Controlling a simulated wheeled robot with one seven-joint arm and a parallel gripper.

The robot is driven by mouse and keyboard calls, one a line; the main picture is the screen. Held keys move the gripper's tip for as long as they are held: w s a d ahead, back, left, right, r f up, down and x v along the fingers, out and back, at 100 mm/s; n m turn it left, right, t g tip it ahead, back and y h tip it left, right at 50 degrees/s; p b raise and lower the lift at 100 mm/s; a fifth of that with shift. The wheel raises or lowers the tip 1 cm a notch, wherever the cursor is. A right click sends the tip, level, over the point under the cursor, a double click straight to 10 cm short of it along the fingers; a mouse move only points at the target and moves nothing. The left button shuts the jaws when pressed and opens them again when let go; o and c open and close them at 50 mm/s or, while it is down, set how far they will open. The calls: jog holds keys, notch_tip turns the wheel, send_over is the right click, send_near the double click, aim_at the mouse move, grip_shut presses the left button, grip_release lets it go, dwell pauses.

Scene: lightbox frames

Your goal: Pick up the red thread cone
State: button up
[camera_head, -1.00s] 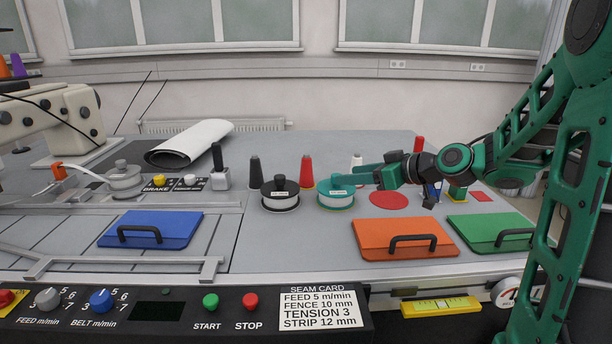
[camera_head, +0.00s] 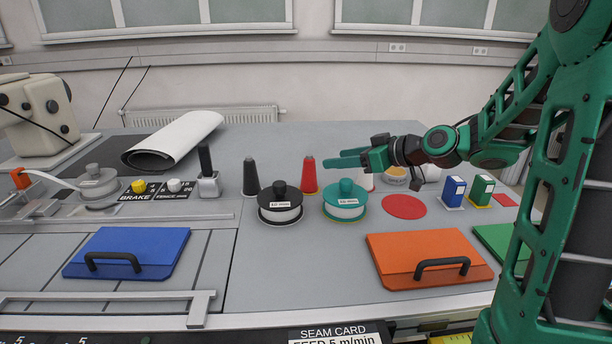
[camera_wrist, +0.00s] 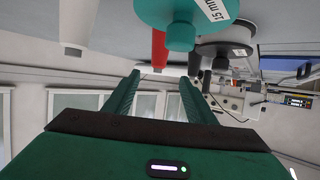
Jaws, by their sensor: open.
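The red thread cone (camera_head: 309,175) stands upright on the grey table behind the teal-lidded pot (camera_head: 345,201), right of a dark cone (camera_head: 250,177). My gripper (camera_head: 334,158) is open and empty, its fingers pointing left, just right of the red cone in the head view. The upside-down wrist view also shows the red cone (camera_wrist: 159,48), ahead of and roughly between the fingertips of my gripper (camera_wrist: 154,76). The teal pot (camera_wrist: 180,12) hangs at its upper edge there. The cone appears apart from the fingers.
A black-lidded pot (camera_head: 280,203) stands left of the teal one. A white cone (camera_head: 367,182) is partly hidden behind my gripper. A red disc (camera_head: 403,207) lies to the right; blue (camera_head: 453,191) and green (camera_head: 481,189) boxes stand beyond it. An orange folder (camera_head: 410,250) lies in front.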

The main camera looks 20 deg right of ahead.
aim_at(314, 162)
jog(key=x, duration=1)
jog(key=shift+w+f, duration=0.1)
jog(key=shift+w, duration=0.2)
jog(key=shift+c, duration=0.6)
